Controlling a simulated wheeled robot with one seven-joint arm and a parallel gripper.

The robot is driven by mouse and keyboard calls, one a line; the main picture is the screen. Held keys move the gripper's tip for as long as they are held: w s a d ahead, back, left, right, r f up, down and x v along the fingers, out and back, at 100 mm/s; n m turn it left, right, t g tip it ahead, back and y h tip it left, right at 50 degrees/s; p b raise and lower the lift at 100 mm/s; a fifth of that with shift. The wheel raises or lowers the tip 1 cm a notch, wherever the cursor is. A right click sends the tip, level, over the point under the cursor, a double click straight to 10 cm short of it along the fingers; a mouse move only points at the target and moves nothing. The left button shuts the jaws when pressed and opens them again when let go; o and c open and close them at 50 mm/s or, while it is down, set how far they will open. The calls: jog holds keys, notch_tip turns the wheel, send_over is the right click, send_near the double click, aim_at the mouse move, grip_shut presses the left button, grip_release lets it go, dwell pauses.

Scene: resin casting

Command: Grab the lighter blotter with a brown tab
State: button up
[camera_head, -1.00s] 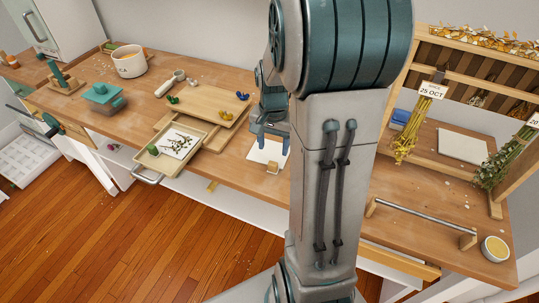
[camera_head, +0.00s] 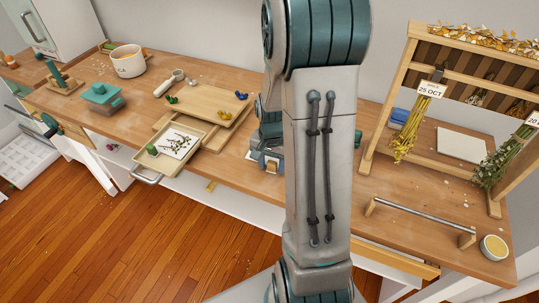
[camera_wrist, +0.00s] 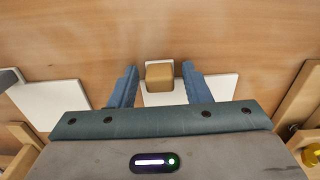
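A white blotter (camera_wrist: 215,90) lies on the wooden worktop with a small brown block-like tab (camera_wrist: 160,77) at its edge. The tab also shows in the head view (camera_head: 271,168), near the front edge of the worktop, where my gripper covers most of the blotter. My gripper (camera_wrist: 160,70) is open, with one blue finger on each side of the tab and a visible gap on both sides. In the wrist view, another white sheet (camera_wrist: 48,103) lies to the left, with a grey piece (camera_wrist: 8,79) at its edge. My arm hides that area in the head view.
A pulled-out tray (camera_head: 152,163) with a printed card and wooden boards (camera_head: 208,103) lie left of my gripper. Bare worktop (camera_head: 225,166) lies between the tray and my gripper.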

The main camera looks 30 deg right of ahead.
jog(key=c, duration=0.8)
jog(key=shift+r, duration=0.15)
jog(key=shift+r, duration=0.6)
notch_tip(320, 180, up, 3)
jog(key=shift+f, duration=0.15)
jog(key=s+d+r, duration=0.2)
jog(key=d, duration=0.1)
jog(key=s+d+r, duration=0.2)
jog(key=d, duration=0.2)
jog(key=s+d+r, duration=0.1)
jog(key=d+r, duration=0.2)
jog(key=shift+s+d, duration=0.15)
jog(key=shift+s, duration=0.25)
